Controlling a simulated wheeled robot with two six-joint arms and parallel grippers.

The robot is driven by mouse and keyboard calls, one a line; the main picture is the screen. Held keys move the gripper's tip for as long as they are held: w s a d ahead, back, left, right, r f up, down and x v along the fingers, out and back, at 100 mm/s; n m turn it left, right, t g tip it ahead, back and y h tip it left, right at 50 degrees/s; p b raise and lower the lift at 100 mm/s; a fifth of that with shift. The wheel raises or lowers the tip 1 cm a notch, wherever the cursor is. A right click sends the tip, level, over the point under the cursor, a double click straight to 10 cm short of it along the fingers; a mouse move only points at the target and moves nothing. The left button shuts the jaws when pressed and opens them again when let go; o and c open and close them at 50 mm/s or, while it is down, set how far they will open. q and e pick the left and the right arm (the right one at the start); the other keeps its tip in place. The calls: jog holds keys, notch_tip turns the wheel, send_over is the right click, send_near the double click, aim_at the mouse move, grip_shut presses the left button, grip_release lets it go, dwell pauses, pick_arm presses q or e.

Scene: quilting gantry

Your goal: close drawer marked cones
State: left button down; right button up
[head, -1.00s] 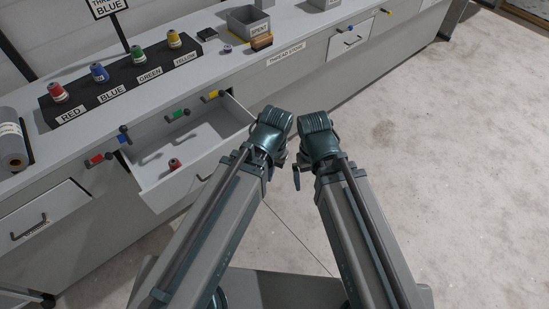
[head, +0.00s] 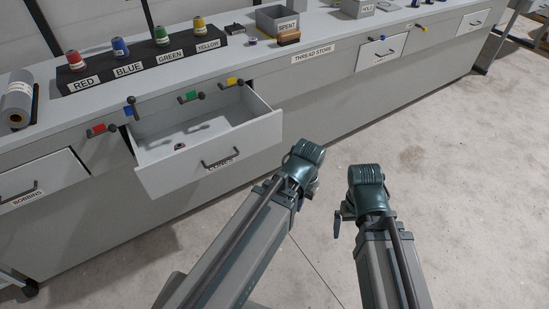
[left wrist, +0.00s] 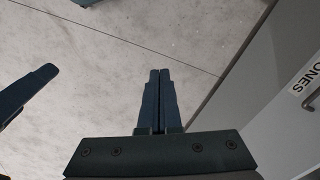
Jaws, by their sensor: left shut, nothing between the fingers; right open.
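The drawer marked cones (head: 250,139) stands pulled out of the grey counter in the head view. Its front has a dark bar handle (head: 222,160) with a label below. A small spool (head: 180,147) lies inside, partly hidden by the front. In the left wrist view the drawer front (left wrist: 285,125) is at the right, its label partly cut off. My left gripper (left wrist: 159,75) is shut and empty, apart from the drawer front, over the floor. My right gripper (head: 341,220) is open and empty, farther right, with its fingers only partly visible.
The bobbins drawer (head: 55,174) is at the left. Several thread cones stand on a black rack (head: 145,66). The floor at right is clear.

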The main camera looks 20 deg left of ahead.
pick_arm(q)
jog(key=w+a+f+t+y+b, duration=0.1)
jog(key=w+a+f+y+b, duration=0.15)
jog(key=f+b, duration=0.55)
jog(key=w+a+f+t+y+b, duration=0.1)
jog(key=w+a+f+b, duration=0.1)
jog(key=a+f+b, duration=0.4)
jog(key=w+a+f+y+b, duration=0.1)
jog(key=w+a+f+b, duration=0.15)
jog(key=f+b, duration=0.65)
jog(key=w+d+r+m+t+y, duration=0.1)
jog(key=w+r+t+y, duration=0.3)
jog(key=r, duration=0.5)
jog(key=w+d+r+m+t+y+b, duration=0.1)
jog(key=w+r+m+t+y, duration=0.3)
jog(key=w+r, duration=0.3)
notch_tip(320, 180, up, 2)
jog(key=shift+d+r+m+t+y, duration=0.1)
jog(key=shift+d+m+t+y, duration=0.25)
jog(key=shift+y, duration=0.2)
jog(key=shift+w+a, duration=0.1)
jog(key=shift+a, duration=0.05)
